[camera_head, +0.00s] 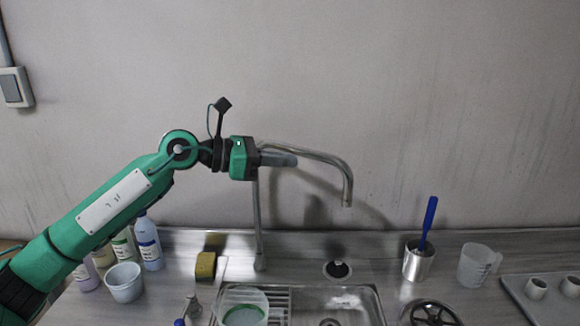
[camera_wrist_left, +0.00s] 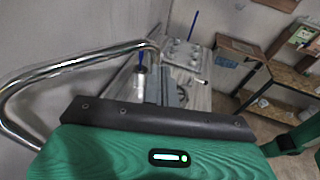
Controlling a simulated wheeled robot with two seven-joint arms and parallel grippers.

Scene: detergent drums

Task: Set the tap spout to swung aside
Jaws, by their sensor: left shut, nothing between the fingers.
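The tap is a tall metal pipe (camera_head: 258,215) rising behind the sink. Its curved spout (camera_head: 335,160) runs right from the top and bends down at its end, above the right part of the sink area in the head view. My left gripper (camera_head: 294,160) is shut and empty, beside the spout near the top of the pipe. It hides part of the spout's root. I cannot tell whether the fingers touch the spout. In the left wrist view the spout (camera_wrist_left: 75,65) curves along the left side, close to my gripper. My right gripper is not in view.
The sink (camera_head: 372,303) holds a clear container with a green ring (camera_head: 243,308). A sponge (camera_head: 205,266), bottles (camera_head: 149,245) and a white cup (camera_head: 124,283) stand left. A metal cup with a blue-handled brush (camera_head: 418,262) and a measuring jug (camera_head: 474,265) stand right. The wall is behind.

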